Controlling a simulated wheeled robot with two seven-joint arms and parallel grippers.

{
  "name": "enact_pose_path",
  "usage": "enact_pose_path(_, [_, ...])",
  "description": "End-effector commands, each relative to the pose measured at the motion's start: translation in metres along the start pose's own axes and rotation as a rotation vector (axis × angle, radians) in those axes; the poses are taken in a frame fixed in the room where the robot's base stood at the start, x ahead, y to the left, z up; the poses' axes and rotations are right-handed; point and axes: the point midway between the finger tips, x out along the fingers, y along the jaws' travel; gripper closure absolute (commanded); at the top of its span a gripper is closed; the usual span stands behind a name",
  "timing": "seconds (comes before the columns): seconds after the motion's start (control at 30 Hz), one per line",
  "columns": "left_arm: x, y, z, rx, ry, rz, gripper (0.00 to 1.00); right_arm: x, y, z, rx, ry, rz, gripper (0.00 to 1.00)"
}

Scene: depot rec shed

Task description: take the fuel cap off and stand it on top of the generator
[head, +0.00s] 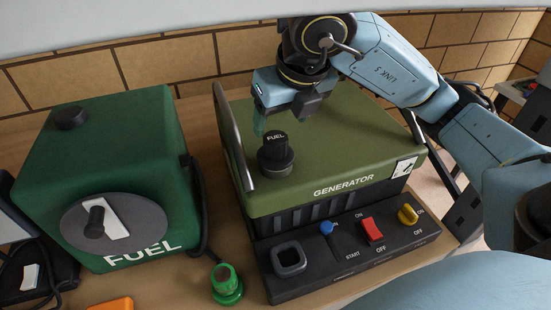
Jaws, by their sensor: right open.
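The green generator (330,145) stands on the wooden bench, with a black control panel along its front. The black fuel cap (275,143), marked FUEL, sits upright on a wider dark round base on the generator's top, towards the left. My right gripper (263,122) comes in from the upper right and is just above and behind the cap in the picture. It is open and holds nothing. One teal finger shows; the other is hard to make out. A gap to the cap seems to show. My left gripper is not in view.
A dark green fuel tank (110,150) with a round dial stands left of the generator. A grey handle bar (234,140) rises at the generator's left side. A green knob-like item (226,285) and an orange item (110,304) lie in front. The generator's top right of the cap is bare.

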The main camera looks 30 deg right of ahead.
Motion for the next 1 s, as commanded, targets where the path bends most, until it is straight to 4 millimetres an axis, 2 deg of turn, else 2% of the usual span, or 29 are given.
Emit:
enact_pose_path(0.03, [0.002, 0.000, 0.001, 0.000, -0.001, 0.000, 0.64, 0.008, 0.001, -0.001, -0.001, 0.004, 0.002, 0.32])
enact_pose_path(0.33, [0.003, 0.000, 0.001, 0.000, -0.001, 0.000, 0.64, 0.025, 0.001, -0.002, 0.000, 0.004, 0.001, 0.32])
enact_pose_path(0.63, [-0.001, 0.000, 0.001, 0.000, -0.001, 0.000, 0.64, 0.062, 0.002, -0.004, 0.001, 0.003, -0.001, 0.32])
enact_pose_path(0.93, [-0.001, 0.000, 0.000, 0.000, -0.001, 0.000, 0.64, 0.068, 0.001, -0.004, -0.001, 0.000, -0.001, 0.32])
enact_pose_path(1.0, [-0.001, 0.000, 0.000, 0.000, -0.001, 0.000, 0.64, 0.068, 0.001, -0.004, -0.001, 0.000, -0.001, 0.40])
